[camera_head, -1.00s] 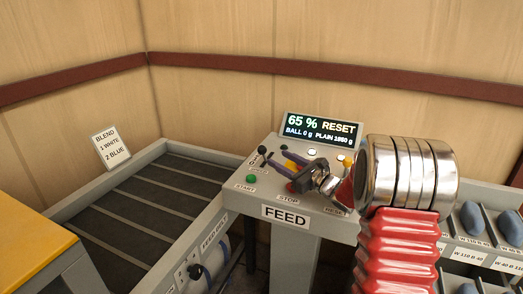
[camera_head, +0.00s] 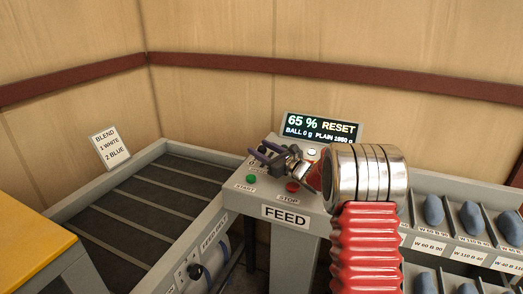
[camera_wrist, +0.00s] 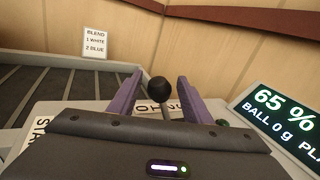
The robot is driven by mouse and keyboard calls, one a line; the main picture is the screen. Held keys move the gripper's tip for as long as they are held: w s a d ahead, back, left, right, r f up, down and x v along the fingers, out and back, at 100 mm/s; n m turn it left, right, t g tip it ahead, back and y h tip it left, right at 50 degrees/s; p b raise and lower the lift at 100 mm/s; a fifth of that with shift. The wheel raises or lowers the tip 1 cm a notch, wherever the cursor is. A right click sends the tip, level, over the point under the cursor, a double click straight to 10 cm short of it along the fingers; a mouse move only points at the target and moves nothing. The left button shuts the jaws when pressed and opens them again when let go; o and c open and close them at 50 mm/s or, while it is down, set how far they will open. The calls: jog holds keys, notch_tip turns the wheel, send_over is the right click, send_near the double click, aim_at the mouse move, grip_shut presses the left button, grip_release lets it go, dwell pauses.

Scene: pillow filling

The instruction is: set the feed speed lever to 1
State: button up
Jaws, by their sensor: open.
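The feed speed lever shows in the wrist view as a black ball knob (camera_wrist: 161,90) on a thin stem. My gripper (camera_wrist: 160,77) is open, with one purple finger on each side of the knob. Gaps show between the knob and both fingers. In the head view my gripper (camera_head: 263,150) is over the back left of the feed panel (camera_head: 240,196), and I cannot clearly make out the knob between the fingers. A white label (camera_wrist: 145,106) behind the lever is partly hidden, so the lever's setting cannot be read.
A display (camera_head: 322,128) behind the panel reads 65 % RESET. The green START button (camera_head: 251,179) and red STOP button (camera_head: 292,187) are close to my gripper. A dark slatted belt (camera_head: 145,205) lies left. Bins with blue rolls (camera_head: 433,209) stand right.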

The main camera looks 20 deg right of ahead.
jog(key=shift+c, duration=0.2)
grip_shut()
dwell(0.4)
